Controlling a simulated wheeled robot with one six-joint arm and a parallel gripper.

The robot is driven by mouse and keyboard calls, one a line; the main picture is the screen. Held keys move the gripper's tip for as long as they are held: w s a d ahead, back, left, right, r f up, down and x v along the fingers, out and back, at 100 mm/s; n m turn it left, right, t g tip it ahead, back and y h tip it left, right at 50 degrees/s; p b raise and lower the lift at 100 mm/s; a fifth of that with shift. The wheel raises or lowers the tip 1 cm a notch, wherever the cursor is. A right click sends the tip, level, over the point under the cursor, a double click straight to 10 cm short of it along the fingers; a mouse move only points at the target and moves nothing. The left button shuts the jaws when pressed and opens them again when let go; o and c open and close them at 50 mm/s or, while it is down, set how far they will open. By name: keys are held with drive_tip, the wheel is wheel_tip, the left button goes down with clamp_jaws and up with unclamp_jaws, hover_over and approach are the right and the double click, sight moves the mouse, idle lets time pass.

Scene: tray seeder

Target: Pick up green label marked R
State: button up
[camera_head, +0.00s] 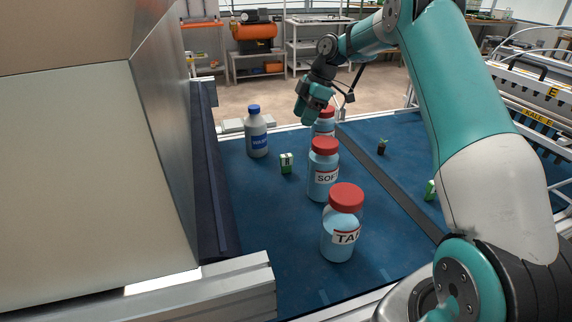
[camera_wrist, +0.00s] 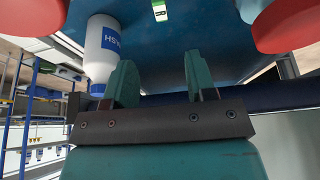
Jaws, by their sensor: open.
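The green label marked R (camera_head: 286,163) stands on the blue mat left of the middle bottle in the head view. In the wrist view a green and white block (camera_wrist: 160,10), which looks like the same label, shows at the top edge, partly cut off. My gripper (camera_head: 316,108) is above the far end of the mat, beyond the label and near the far red-capped bottle. In the wrist view my gripper (camera_wrist: 165,84) has its two teal fingers apart with nothing between them. The label lies beyond the fingertips.
A white blue-capped bottle (camera_head: 256,136) stands left of the label. Red-capped bottles marked SOF (camera_head: 323,175) and TA (camera_head: 342,230) stand to its right, with another (camera_head: 325,122) behind. A seedling (camera_head: 382,147) and another green block (camera_head: 430,190) are beyond the dark strip.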

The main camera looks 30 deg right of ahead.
sight(286, 155)
drive_tip(key=x, duration=1)
drive_tip(key=shift+a+p, duration=0.15)
drive_tip(key=shift+p, duration=0.25)
drive_tip(key=shift+p+x, duration=0.7)
drive_tip(key=shift+x, duration=2.15)
clamp_jaws()
